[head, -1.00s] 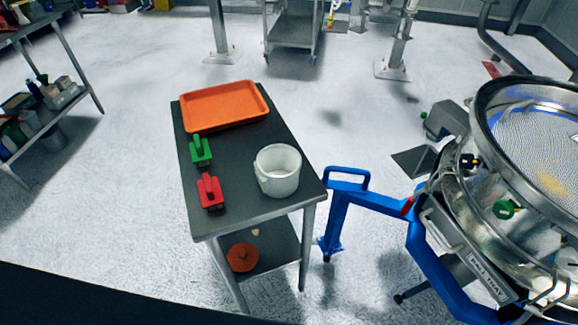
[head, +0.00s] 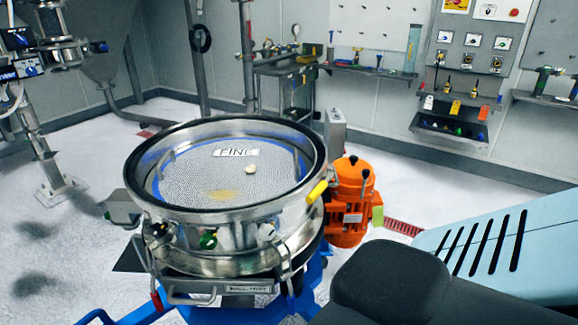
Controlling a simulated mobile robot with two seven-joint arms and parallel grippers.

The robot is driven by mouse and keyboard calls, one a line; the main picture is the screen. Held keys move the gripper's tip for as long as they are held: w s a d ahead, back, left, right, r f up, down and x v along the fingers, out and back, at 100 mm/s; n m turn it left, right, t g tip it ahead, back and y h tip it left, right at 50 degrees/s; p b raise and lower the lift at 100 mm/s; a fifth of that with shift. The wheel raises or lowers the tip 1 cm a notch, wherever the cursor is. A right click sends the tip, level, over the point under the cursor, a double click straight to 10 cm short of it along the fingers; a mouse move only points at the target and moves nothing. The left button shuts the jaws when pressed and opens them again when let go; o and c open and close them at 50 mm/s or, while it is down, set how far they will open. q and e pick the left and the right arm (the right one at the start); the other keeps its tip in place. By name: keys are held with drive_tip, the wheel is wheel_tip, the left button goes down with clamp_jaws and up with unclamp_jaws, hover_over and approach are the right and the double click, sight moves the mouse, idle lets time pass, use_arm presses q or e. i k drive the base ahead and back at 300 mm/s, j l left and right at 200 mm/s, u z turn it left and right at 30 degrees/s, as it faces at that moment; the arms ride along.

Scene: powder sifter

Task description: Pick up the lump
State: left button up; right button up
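A small cream-coloured lump (head: 250,169) lies on the mesh of the round steel sifter (head: 185,214), right of the middle. A flat yellowish powder patch (head: 222,195) is on the mesh nearer to me. A white label reading "FINE" lies towards the back of the mesh. The sifter is open at the top, so the lump is in plain sight. Neither of my grippers shows; only large dark grey and pale blue parts, which look like my arm, fill the lower right corner.
The sifter's raised steel rim surrounds the mesh, with a yellow handle (head: 317,191) on its right side. A workbench (head: 290,68) and a tool wall panel are at the back.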

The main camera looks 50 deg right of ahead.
sight(251, 169)
drive_tip(key=z, duration=1.25)
drive_tip(key=k+l+z, duration=0.1)
drive_tip(key=z, duration=0.2)
drive_tip(key=k, duration=0.1)
